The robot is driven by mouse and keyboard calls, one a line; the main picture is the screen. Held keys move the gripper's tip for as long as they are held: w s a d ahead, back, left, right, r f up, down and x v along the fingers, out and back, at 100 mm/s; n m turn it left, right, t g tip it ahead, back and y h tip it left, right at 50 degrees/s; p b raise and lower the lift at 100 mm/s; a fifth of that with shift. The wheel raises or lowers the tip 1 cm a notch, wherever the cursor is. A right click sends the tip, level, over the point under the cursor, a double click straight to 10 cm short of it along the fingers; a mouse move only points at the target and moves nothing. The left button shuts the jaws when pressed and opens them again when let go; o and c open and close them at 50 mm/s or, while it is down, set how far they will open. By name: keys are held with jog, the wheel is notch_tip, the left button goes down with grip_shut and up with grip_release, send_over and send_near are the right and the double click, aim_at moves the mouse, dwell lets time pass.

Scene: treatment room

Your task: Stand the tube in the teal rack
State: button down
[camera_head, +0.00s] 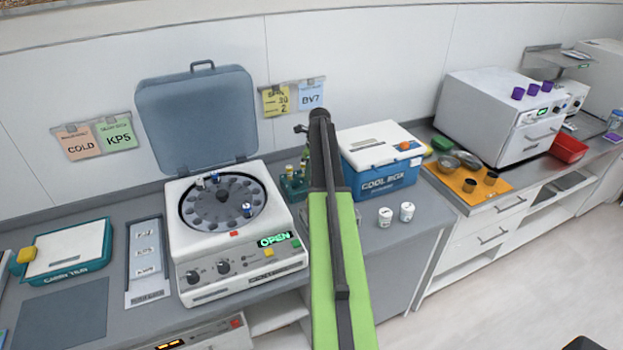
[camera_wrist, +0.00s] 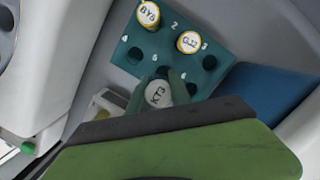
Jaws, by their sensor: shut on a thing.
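The teal rack (camera_wrist: 180,62) shows in the wrist view, with numbered holes. A yellow-rimmed tube marked BY5 (camera_wrist: 148,14) and another yellow-rimmed tube (camera_wrist: 190,42) stand in its upper holes; several other holes look empty. My gripper (camera_wrist: 158,91) is shut on a white-capped tube marked KT3 (camera_wrist: 157,95), at the rack's lower edge in the picture. The tube's lower part is hidden, so I cannot tell whether it is in a hole. In the head view the rack (camera_head: 291,190) stands right of the centrifuge, partly behind my arm.
The open centrifuge (camera_head: 246,270) stands left of the rack, with tubes in its rotor and its lid raised. The blue cool box (camera_head: 383,180) is close on the right. Two white jars (camera_head: 385,217) stand before it. A teal-rimmed tray (camera_head: 66,250) lies far left.

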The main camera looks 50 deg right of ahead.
jog(key=shift+f, duration=0.25)
jog(key=shift+w+d+f, duration=0.1)
jog(key=shift+d, duration=0.05)
jog(key=c, duration=1.2)
grip_release()
jog(key=shift+w+d+f, duration=0.1)
jog(key=shift+p, duration=0.35)
notch_tip(320, 180, up, 12)
jog(key=s+p, duration=0.1)
jog(key=p, duration=1)
jog(key=shift+s+d+p, duration=0.3)
jog(key=shift+s+p, duration=0.05)
jog(key=shift+a, duration=0.1)
